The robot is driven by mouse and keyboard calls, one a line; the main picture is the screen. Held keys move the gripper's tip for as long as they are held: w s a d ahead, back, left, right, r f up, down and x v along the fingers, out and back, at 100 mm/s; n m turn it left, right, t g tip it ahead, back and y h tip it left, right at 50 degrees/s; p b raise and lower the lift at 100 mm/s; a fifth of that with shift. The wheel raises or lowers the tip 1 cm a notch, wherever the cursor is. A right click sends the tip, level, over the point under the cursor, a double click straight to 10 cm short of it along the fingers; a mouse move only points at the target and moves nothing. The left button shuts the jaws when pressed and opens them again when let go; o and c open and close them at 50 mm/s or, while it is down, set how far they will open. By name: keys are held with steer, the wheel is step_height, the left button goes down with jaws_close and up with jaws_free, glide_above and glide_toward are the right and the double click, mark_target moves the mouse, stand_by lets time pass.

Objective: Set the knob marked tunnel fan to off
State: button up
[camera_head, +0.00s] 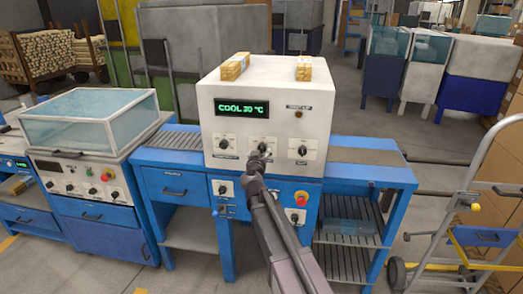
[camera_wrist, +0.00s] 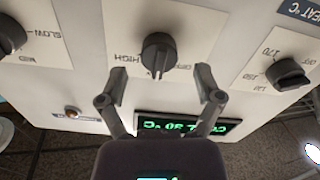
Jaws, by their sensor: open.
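The white front panel (camera_head: 214,125) of the machine carries a row of three black knobs on white plates. The middle knob (camera_head: 263,147) is largely behind my gripper (camera_head: 257,160) in the head view. In the wrist view, upside down, this middle knob (camera_wrist: 158,52) has a plate reading HIGH; its name label is not visible. My gripper (camera_wrist: 161,78) is open, with its fingers spread to either side in front of the middle knob and nothing between them. Whether the tips are level with the knob is unclear.
A heat knob (camera_wrist: 288,73) and a knob with SLOW on its plate (camera_wrist: 10,35) flank the middle one. The green display (camera_head: 242,107) reads COOL 30 °C. Below are a red button (camera_head: 301,198) and more knobs. A hand truck (camera_head: 470,190) stands right.

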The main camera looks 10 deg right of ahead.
steer(key=shift+x, duration=0.95)
steer(key=c, duration=1.2)
